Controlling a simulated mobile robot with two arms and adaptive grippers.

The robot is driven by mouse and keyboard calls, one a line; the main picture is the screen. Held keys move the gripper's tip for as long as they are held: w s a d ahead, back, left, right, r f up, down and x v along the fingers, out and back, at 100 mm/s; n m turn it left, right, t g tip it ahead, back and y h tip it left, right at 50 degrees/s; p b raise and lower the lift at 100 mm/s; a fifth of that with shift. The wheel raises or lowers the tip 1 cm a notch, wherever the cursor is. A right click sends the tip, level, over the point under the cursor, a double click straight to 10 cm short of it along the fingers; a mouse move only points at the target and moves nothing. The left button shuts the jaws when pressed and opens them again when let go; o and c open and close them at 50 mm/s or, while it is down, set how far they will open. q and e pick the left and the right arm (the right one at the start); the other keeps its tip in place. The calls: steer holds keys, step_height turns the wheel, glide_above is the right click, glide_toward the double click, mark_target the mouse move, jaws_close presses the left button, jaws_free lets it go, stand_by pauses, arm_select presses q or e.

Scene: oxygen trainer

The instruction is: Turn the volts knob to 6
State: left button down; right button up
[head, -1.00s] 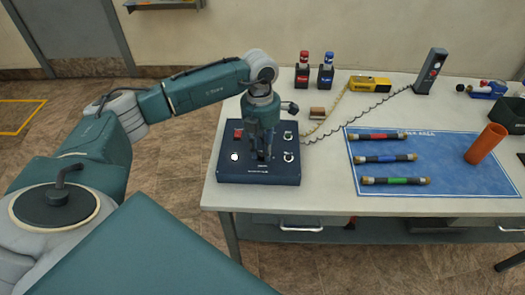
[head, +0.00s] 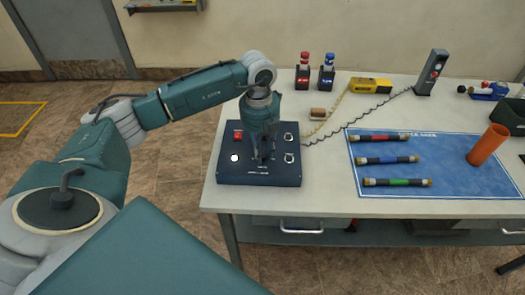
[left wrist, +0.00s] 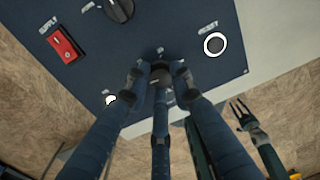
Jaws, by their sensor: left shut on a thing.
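The dark blue control box (head: 230,178) stands at the table's left end. My left gripper (head: 264,157) points straight down at it and is shut on a dark knob (left wrist: 160,75) in the lower middle of the panel. The fingers surround the knob and hide most of it. Its pointer and scale cannot be read, nor can the label beside it. A second black knob (left wrist: 118,8) is at the top of the wrist view. My right gripper (left wrist: 240,112) shows small in the left wrist view, away from the box, its fingers apart and empty.
The panel also bears a red supply switch (left wrist: 64,42) and a ringed reset button (left wrist: 215,44). A coiled cable (head: 365,116) runs behind.

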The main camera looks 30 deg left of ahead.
arm_select(q)
steer(key=shift+w+r+n, duration=0.1)
steer(key=shift+n, duration=0.7)
steer(key=c, duration=1.5)
jaws_free()
steer(key=shift+r, duration=0.1)
steer(key=r, duration=1.1)
steer(key=shift+s+a+r, duration=0.2)
steer(key=shift+s+r, duration=0.05)
steer(key=shift+r, duration=0.15)
steer(key=shift+f, duration=0.1)
